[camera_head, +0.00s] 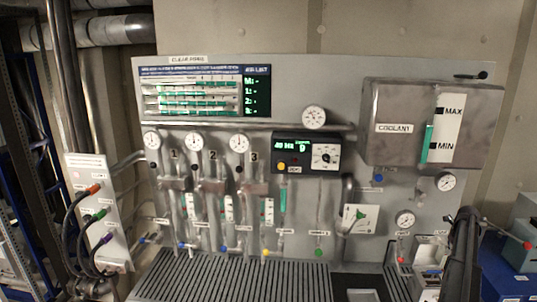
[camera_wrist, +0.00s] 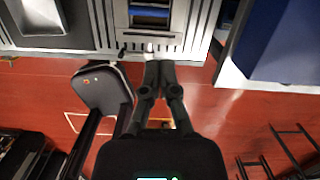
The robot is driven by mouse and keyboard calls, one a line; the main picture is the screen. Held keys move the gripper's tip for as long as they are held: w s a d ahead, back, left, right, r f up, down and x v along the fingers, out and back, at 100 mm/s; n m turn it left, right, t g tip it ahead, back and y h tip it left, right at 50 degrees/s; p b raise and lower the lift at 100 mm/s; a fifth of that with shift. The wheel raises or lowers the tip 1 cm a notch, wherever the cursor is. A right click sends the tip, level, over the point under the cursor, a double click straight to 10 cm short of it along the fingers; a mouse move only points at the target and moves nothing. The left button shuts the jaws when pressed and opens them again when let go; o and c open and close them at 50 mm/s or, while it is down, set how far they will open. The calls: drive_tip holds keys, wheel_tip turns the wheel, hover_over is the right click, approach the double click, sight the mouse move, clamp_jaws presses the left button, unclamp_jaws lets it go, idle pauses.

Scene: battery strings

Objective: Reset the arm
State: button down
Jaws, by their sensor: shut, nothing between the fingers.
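My gripper (camera_wrist: 158,68) shows in the wrist view with its two dark fingers together and nothing between them. Its fingertips point toward the front edge of a grey bench (camera_wrist: 95,42) and appear over or near that edge. I cannot tell whether they touch it. The red floor (camera_wrist: 215,110) lies below. In the head view a dark part of my arm (camera_head: 462,255) stands at the lower right, and my fingertips cannot be made out there.
A grey panel (camera_head: 345,95) carries gauges, valves and a coolant tank (camera_head: 405,140). A slatted grating (camera_head: 230,278) lies below it. A side plate with cables (camera_head: 95,205) stands at the left. A blue box (camera_wrist: 285,45) is at the right in the wrist view.

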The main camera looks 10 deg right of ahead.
drive_tip(key=w+a+f+n+b, duration=0.2)
drive_tip(key=a+n, duration=0.7)
drive_tip(key=a, duration=1.1)
drive_tip(key=w+a+f+n+b, duration=0.25)
drive_tip(key=a+n, duration=0.65)
drive_tip(key=a, duration=1.2)
drive_tip(key=s+a+f+n+b, duration=0.1)
drive_tip(key=s+a+n, duration=0.4)
drive_tip(key=a, duration=0.5)
drive_tip(key=s+a+f+n+g+b, duration=0.1)
drive_tip(key=s+a+f+n+b, duration=0.1)
drive_tip(key=s+a+n, duration=0.3)
drive_tip(key=s+a+f+n+b, duration=0.1)
drive_tip(key=s+a+f+n, duration=0.1)
drive_tip(key=s+a+n, duration=0.4)
drive_tip(key=a+n, duration=0.4)
drive_tip(key=a, duration=0.5)
drive_tip(key=shift+a+g+y+b, duration=0.25)
drive_tip(key=shift+g+y+b, duration=0.05)
drive_tip(key=shift+g+b, duration=0.1)
